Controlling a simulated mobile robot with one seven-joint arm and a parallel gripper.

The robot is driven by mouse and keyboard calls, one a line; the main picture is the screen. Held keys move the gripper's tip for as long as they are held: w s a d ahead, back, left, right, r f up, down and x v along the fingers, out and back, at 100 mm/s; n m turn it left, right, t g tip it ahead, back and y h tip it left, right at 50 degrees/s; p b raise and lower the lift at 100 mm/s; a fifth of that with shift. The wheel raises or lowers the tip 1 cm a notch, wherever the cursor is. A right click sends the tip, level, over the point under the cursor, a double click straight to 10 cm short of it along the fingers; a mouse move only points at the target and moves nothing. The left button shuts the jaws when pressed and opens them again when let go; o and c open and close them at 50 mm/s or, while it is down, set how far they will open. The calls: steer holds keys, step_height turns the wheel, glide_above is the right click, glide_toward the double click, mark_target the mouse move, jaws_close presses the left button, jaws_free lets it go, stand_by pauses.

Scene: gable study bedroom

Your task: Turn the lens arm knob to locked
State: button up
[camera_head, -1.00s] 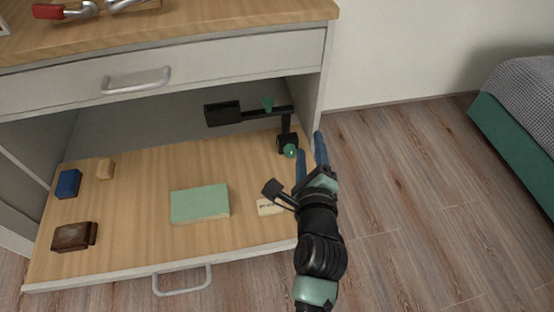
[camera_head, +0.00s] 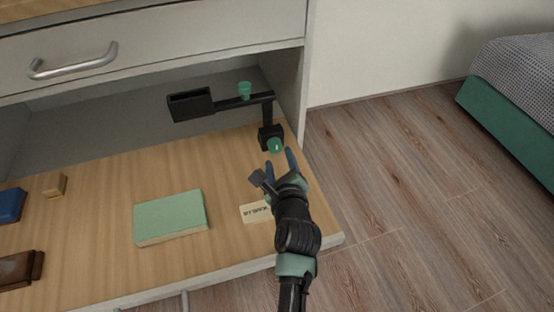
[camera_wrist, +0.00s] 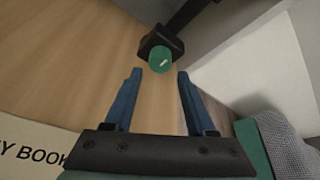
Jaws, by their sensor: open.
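A black lens arm (camera_head: 232,102) stands at the back right of the wooden pull-out shelf (camera_head: 100,225). A green knob (camera_head: 274,145) with a pale mark sits on the front of the black block at the foot of its post. A second, smaller green knob (camera_head: 244,90) is on top of the horizontal bar. My gripper (camera_head: 279,162) is open, its blue fingers just in front of the lower knob. In the wrist view the knob (camera_wrist: 160,60) lies ahead of and between the fingertips (camera_wrist: 160,75), apart from both, its pale mark slanting.
A green book (camera_head: 170,216) and a small printed card (camera_head: 256,212) lie on the shelf. A blue box (camera_head: 10,206), a wooden block (camera_head: 54,185) and a brown item (camera_head: 20,268) are at left. A cabinet side panel (camera_head: 300,80) stands right of the lens arm.

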mark_target(276, 149)
steer(key=b+x, duration=0.2)
steer(key=x, duration=0.1)
steer(key=shift+w+f, duration=0.2)
steer(key=shift+w, duration=0.05)
steer(key=shift+w+a+b, duration=0.1)
steer(key=shift+w+b, duration=0.2)
steer(key=shift+w, duration=0.2)
jaws_close()
